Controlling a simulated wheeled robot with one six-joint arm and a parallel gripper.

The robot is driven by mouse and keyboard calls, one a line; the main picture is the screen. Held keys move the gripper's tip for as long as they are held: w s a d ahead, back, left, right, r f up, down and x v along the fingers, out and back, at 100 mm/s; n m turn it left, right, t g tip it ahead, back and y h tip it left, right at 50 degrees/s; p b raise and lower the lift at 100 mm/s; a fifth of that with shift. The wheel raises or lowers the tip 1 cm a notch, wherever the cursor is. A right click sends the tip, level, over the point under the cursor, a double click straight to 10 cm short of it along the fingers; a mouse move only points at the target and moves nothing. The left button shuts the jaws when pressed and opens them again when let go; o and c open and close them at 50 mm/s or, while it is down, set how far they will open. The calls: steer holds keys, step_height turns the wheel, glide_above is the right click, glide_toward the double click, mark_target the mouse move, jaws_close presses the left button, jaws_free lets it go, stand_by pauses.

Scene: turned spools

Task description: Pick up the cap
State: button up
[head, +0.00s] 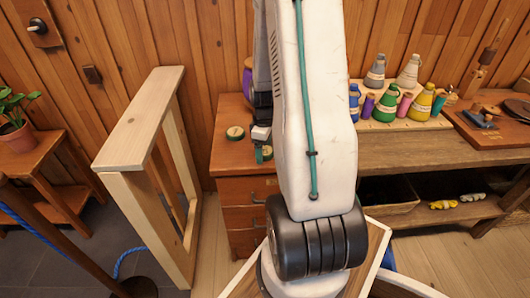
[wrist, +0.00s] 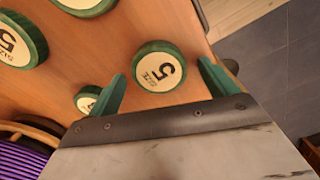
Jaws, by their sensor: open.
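Several round green caps with cream faces lie on the wooden cabinet top. In the wrist view, one cap (wrist: 158,67) marked 5 lies between the tips of my gripper (wrist: 160,70), with a gap on both sides. The gripper's green fingers are apart and hold nothing. Another cap (wrist: 88,98) is partly hidden by the left finger. A cap (wrist: 22,40) lies at the upper left and one (wrist: 84,4) is cut by the top edge.
A purple spool (wrist: 20,155) stands at the wrist view's lower left. The cabinet (head: 240,187) edge runs close to the right finger. A bench right of my arm bears bottles (head: 385,108) and small spools. A wooden frame (head: 135,125) stands left of the cabinet.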

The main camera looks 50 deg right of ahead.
steer(key=c, duration=1.1)
steer(key=shift+o, duration=0.2)
steer(key=shift+r, duration=0.15)
